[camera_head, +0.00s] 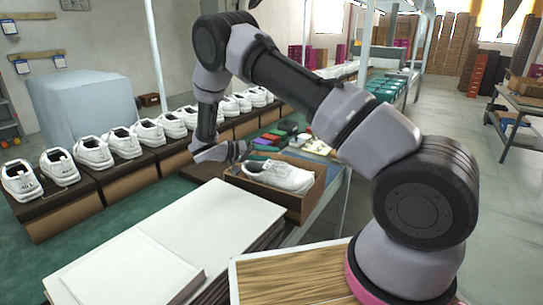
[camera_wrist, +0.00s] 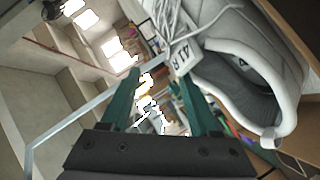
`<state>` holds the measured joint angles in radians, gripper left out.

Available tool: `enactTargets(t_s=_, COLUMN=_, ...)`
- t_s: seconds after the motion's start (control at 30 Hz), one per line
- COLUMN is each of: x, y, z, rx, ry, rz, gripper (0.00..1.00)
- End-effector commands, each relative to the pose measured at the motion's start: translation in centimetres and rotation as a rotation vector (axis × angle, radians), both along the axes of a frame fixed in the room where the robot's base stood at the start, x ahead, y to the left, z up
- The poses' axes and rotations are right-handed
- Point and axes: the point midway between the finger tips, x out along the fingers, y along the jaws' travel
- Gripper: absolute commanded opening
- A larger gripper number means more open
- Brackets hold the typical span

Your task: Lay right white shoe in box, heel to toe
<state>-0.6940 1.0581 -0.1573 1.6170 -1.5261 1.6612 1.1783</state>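A white shoe (camera_head: 280,177) lies in an open brown cardboard box (camera_head: 310,199) in the middle of the head view, its side toward the camera. In the wrist view the shoe (camera_wrist: 270,62) fills the upper right, with laces, a dark collar opening and a tag (camera_wrist: 182,58) that seems to read "4 R". My gripper (camera_head: 240,150) is just behind and left of the box, above the table. The shoe is beside the fingers. The box interior is mostly hidden.
A row of several white shoes (camera_head: 93,153) stands on brown boxes along the green table (camera_head: 100,215) at left. A white stack of sheets (camera_head: 170,230) lies in front. Small coloured items (camera_head: 268,140) lie behind the box. A wood-topped surface (camera_head: 290,277) is at the front.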

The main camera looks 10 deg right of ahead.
Motion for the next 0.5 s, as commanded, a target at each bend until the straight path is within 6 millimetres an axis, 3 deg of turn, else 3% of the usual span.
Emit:
enactTargets(t_s=0.3, x=-1.4, y=6.5, z=1.9, rx=0.001, ry=-0.005, rz=0.002, gripper=0.59)
enactTargets(t_s=0.5, x=-2.0, y=9.0, z=2.6, rx=0.0, ry=-0.002, rz=0.002, gripper=0.59)
